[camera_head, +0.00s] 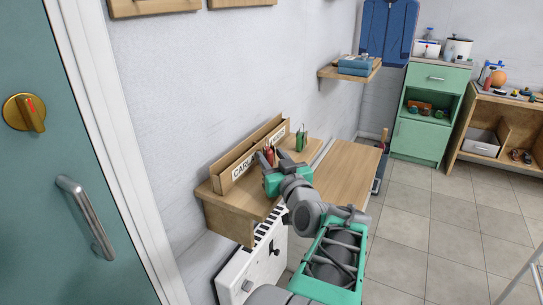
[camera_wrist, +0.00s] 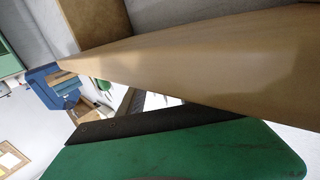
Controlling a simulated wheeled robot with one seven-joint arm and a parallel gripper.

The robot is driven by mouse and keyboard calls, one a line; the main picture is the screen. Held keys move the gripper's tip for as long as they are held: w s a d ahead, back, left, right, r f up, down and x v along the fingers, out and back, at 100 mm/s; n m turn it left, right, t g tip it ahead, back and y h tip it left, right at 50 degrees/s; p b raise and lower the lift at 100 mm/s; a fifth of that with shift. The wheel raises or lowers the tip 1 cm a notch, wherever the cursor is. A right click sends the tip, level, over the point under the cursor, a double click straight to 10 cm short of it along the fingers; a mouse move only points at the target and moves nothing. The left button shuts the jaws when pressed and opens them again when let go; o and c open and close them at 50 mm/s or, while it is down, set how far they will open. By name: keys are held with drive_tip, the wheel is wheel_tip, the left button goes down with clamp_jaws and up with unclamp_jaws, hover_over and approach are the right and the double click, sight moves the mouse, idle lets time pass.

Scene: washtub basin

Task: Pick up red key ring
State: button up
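I cannot make out a red key ring for certain. In the head view a small red item (camera_head: 269,154) shows just beyond my gripper (camera_head: 265,163), against the labelled wooden board; its shape is too small to tell. My teal gripper is low over the left part of the wooden shelf (camera_head: 228,207). Its fingers are mostly hidden by its own body, so its opening does not show. In the wrist view a wooden surface (camera_wrist: 200,62) fills much of the picture, close to the camera, and no red item shows there.
A wooden board with white labels (camera_head: 243,167) stands along the wall on the shelf. A small green item (camera_head: 301,139) stands right of my gripper. A white piano-like unit (camera_head: 245,272) is below. A teal door (camera_head: 85,140) is at left.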

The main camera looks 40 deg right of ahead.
clamp_jaws()
idle(0.5)
wheel_tip(320, 180, up, 10)
drive_tip(key=p, duration=0.1)
drive_tip(key=shift+p, duration=0.4)
